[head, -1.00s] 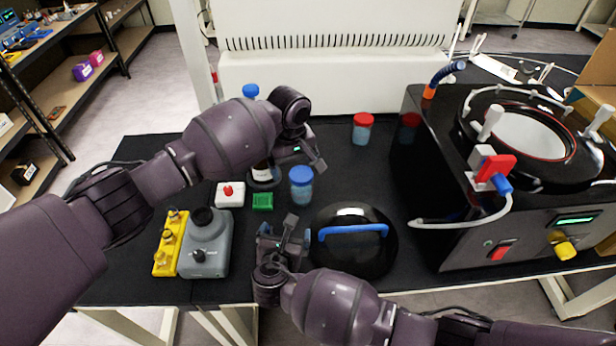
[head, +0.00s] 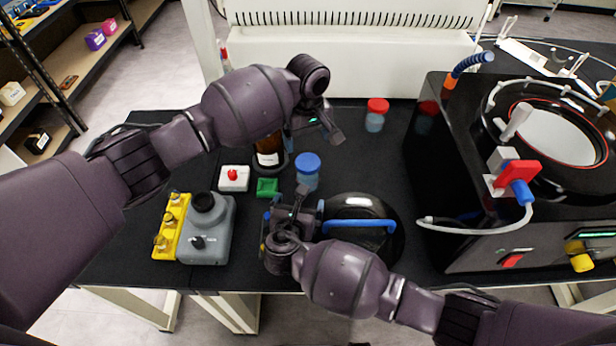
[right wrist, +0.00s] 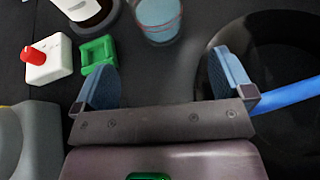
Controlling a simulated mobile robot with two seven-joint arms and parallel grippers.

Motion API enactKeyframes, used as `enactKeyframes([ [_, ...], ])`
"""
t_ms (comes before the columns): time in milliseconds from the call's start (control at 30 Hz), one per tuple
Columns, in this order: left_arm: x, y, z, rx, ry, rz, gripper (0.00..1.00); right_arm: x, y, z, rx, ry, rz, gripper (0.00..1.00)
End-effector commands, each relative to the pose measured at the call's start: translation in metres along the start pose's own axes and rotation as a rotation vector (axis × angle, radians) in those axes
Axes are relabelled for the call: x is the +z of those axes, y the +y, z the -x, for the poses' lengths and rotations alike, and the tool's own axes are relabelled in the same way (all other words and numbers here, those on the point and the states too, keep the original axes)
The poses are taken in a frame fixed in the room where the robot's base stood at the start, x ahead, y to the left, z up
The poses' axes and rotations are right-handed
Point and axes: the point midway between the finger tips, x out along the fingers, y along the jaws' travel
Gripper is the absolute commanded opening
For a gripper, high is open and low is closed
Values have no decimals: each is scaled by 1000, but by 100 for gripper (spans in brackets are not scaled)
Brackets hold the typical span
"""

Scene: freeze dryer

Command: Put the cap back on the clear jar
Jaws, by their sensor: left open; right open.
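A clear jar with blue contents and a blue cap on top (head: 307,172) stands upright mid-table. Its lower part shows in the right wrist view (right wrist: 158,20); its top is cut off there. A second clear jar with a red cap on top (head: 376,115) stands farther back. I see no loose cap. My left gripper (head: 314,132) is open above the table, behind the blue-capped jar and near the brown bottle. My right gripper (head: 292,205) is open and empty, just in front of the blue-capped jar; its blue pads show apart in the right wrist view (right wrist: 165,85).
A brown bottle (head: 269,158), a white box with red button (head: 233,177) and a green block (head: 267,187) stand left of the jar. A black lid with blue handle (head: 359,251) lies beside my right gripper. The freeze dryer (head: 460,185) fills the right.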

Motion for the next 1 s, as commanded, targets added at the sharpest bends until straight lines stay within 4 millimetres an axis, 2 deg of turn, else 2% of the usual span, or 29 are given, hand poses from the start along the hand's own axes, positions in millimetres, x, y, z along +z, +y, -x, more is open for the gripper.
enactKeyframes([
  [167,0,0,0,0,0,0,89,1,0,-16,-1,-2,1,99],
  [633,0,0,0,0,0,0,89,1,0,-80,-2,0,2,99],
  [1000,0,0,0,0,0,0,89,0,0,-105,0,0,1,99],
])
